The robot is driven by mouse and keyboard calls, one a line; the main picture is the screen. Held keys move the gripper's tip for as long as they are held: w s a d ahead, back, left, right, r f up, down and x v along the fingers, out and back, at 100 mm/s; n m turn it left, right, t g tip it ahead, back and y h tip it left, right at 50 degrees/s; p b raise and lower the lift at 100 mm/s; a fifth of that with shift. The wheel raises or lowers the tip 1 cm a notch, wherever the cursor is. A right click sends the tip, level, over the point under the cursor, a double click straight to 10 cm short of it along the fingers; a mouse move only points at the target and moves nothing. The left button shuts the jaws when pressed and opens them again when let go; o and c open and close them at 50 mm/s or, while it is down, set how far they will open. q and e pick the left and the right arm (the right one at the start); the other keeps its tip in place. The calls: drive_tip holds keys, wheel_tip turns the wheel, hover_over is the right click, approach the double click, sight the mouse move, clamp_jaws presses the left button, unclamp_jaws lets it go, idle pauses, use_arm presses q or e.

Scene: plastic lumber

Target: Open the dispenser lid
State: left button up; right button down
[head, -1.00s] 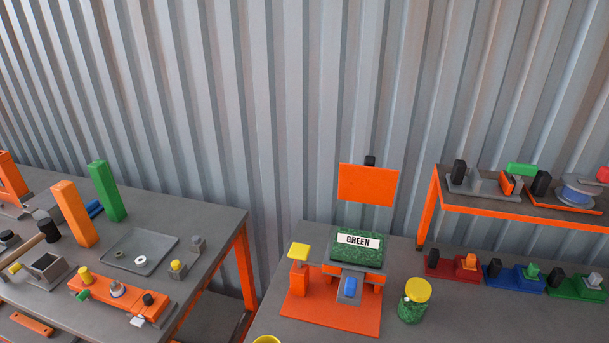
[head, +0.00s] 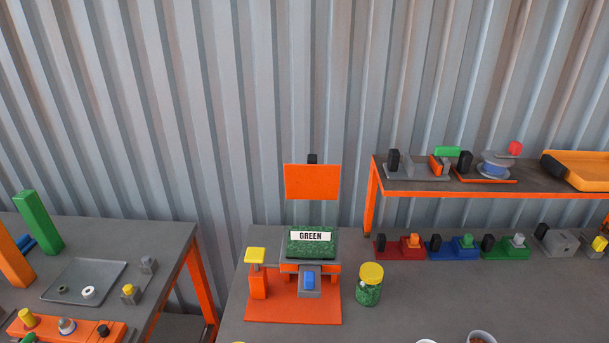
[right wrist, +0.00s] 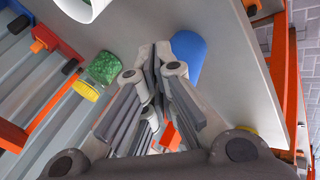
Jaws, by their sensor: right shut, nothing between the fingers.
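The dispenser (head: 290,311) stands on the table with an orange base and a green speckled block (head: 312,249) labelled GREEN. An orange panel (head: 312,182) with a black knob (head: 312,159) on its top edge stands upright behind and above that block; I take it for the lid, and it looks raised. A blue block (head: 309,281) sits in the grey front part. A yellow-topped orange post (head: 255,257) stands at the base's left. My right gripper (right wrist: 157,55) is shut and empty in the right wrist view, apart from the jar there. My left gripper is not in view.
A jar of green granules with a yellow lid (head: 371,273) stands right of the dispenser; the right wrist view also shows a jar (right wrist: 102,68), a white cup (right wrist: 80,8) and a blue cylinder (right wrist: 188,58). A raised shelf (head: 440,188) and coloured fixtures (head: 456,247) are at right.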

drive_tip(key=w+a+r+n+t, duration=0.4)
drive_tip(key=w+a+r+n, duration=0.4)
drive_tip(key=w+r+n, duration=0.35)
drive_tip(key=n+t, duration=0.5)
drive_tip(key=n, duration=0.7)
approach(311, 169)
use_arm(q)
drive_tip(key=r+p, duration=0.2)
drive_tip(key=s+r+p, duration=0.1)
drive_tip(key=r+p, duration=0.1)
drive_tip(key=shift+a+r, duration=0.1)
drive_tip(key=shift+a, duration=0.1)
use_arm(e)
drive_tip(key=w, duration=0.3)
drive_tip(key=w+f, duration=0.1)
drive_tip(key=w, duration=0.2)
drive_tip(key=shift+w+f, duration=0.2)
drive_tip(key=shift+w, duration=0.15)
drive_tip(key=shift+w, duration=0.1)
